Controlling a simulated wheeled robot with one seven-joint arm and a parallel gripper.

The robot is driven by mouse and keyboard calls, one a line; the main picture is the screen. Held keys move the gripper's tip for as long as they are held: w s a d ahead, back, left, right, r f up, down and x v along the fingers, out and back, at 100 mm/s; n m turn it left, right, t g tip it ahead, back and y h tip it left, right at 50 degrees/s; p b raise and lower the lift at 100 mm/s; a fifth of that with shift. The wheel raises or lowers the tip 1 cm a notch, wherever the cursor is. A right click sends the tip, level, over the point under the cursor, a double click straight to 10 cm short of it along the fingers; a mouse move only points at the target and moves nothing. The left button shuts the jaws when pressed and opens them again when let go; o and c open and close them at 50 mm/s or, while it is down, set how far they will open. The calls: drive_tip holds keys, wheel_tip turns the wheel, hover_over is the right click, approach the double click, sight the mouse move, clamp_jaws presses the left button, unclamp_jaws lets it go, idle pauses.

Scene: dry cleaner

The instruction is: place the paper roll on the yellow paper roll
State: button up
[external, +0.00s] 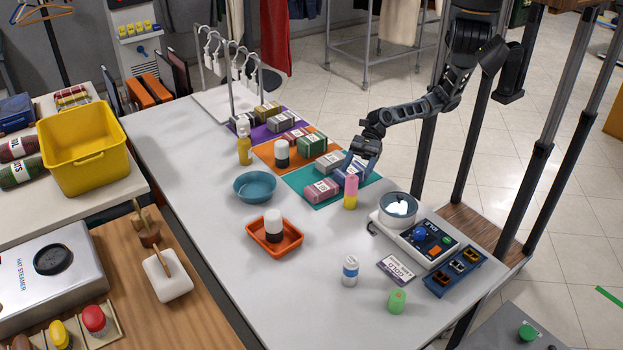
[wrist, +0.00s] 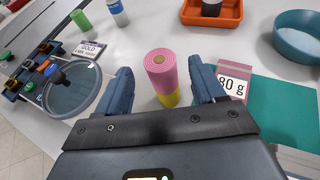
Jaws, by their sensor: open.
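A pink paper roll (external: 351,182) stands upright on top of a yellow paper roll (external: 350,202) on the white table, at the edge of a teal mat. In the wrist view the pink roll (wrist: 160,66) shows its brown core, and part of the yellow roll (wrist: 170,99) shows below it. The two look roughly lined up. My gripper (wrist: 163,88) is open, with one blue finger on each side of the stack in the picture and visible gaps to the pink roll. In the external view my gripper (external: 357,163) is just behind the stack.
A scale (external: 420,236) stands to the right. Labelled blocks (external: 321,191) lie on the teal mat (external: 304,177) to the left. An orange tray (external: 274,243) and a blue bowl (external: 255,186) are farther left. A green roll (external: 397,301) and a white bottle (external: 350,270) stand nearer the front.

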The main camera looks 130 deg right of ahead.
drive_tip(key=v, duration=0.9)
drive_tip(key=shift+b, duration=0.4)
drive_tip(key=s+a+f+n+h, duration=0.1)
drive_tip(key=s+f+n+h, duration=0.4)
drive_tip(key=s+n, duration=0.65)
drive_tip(key=s+a+r+n+t, duration=0.1)
drive_tip(key=s+a+r+n, duration=0.1)
drive_tip(key=a+n, duration=0.3)
drive_tip(key=s+a+r+n+t+h, duration=0.1)
drive_tip(key=s+a+r+n, duration=0.2)
drive_tip(key=n, duration=1.1)
drive_tip(key=a, duration=0.2)
drive_tip(key=shift+a+r+t, duration=0.25)
drive_tip(key=shift+a+t, duration=0.1)
drive_tip(key=shift+t, duration=0.05)
